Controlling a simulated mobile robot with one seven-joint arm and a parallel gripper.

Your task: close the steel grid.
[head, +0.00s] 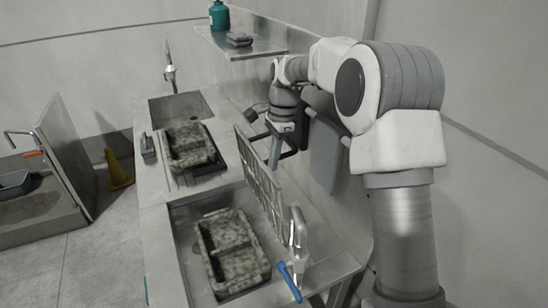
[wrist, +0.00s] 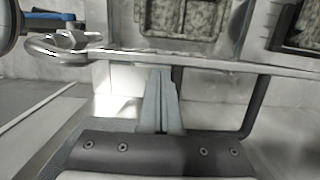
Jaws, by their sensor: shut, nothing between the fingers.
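The steel grid (head: 262,182) stands raised, close to upright, along the right side of the front basin in the head view. In the wrist view its edge (wrist: 225,65) runs as a thin metal bar across the picture. My gripper (head: 274,158) is at the grid's upper far part, on its wall side. Its fingers (wrist: 160,75) are shut and empty in the wrist view, with the tips close to the bar. I cannot tell whether they touch it.
A tap with a blue lever (head: 290,282) stands near the grid's front end; it shows at left in the wrist view (wrist: 65,42). A second speckled tray (head: 190,147) sits on the counter behind. A shelf (head: 240,42) and the wall bound the right side.

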